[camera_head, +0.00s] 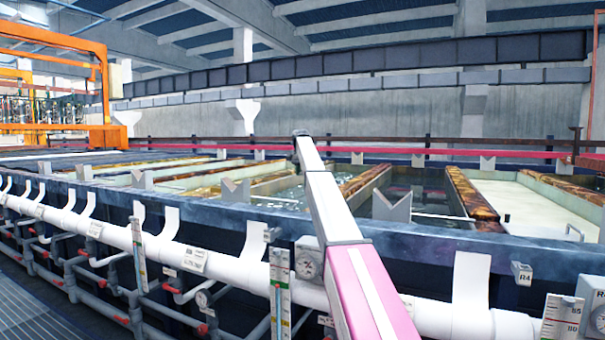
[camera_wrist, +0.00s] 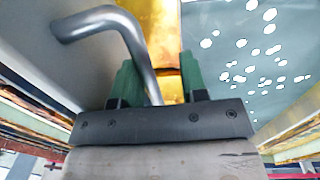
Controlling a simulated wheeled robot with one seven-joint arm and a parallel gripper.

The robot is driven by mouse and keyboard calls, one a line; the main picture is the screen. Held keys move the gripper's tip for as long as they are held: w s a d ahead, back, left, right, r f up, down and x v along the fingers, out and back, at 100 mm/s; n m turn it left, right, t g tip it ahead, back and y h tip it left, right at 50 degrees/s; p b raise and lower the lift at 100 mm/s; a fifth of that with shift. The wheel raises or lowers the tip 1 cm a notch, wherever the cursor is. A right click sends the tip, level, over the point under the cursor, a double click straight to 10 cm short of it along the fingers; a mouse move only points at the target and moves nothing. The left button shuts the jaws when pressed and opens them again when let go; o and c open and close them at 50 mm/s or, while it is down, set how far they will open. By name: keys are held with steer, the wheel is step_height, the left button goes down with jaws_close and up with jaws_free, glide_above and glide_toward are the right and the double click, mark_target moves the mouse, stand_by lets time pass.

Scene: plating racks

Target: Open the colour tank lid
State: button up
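In the wrist view, my gripper (camera_wrist: 157,78) has two green fingers spread apart. A bent grey metal handle (camera_wrist: 138,42) rises from a pale grey panel (camera_wrist: 45,62), which looks like a lid, and its lower end reaches down between the fingers. The handle lies close to the left finger; I cannot tell if they touch. A gap shows between the handle and the right finger. In the head view, a pale lid-like panel (camera_head: 530,212) covers the tank at the right, with a small bent handle (camera_head: 575,232) near its front. My fingers cannot be made out there.
My white and pink arm crosses the middle of the head view. A dark blue tank rim (camera_head: 450,244) and a white pipe (camera_head: 225,268) with gauges run along the front. Open tanks with liquid (camera_head: 290,195) and brown-topped dividers (camera_head: 365,180) lie behind. Liquid (camera_wrist: 265,50) also shows in the wrist view.

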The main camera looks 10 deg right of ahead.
steer(key=shift+d, duration=0.1)
step_height(320, 180, up, 11)
steer(key=shift+w+a+f, duration=0.15)
steer(key=shift+w+a, duration=0.05)
steer(key=shift+a, duration=0.2)
stand_by(0.3)
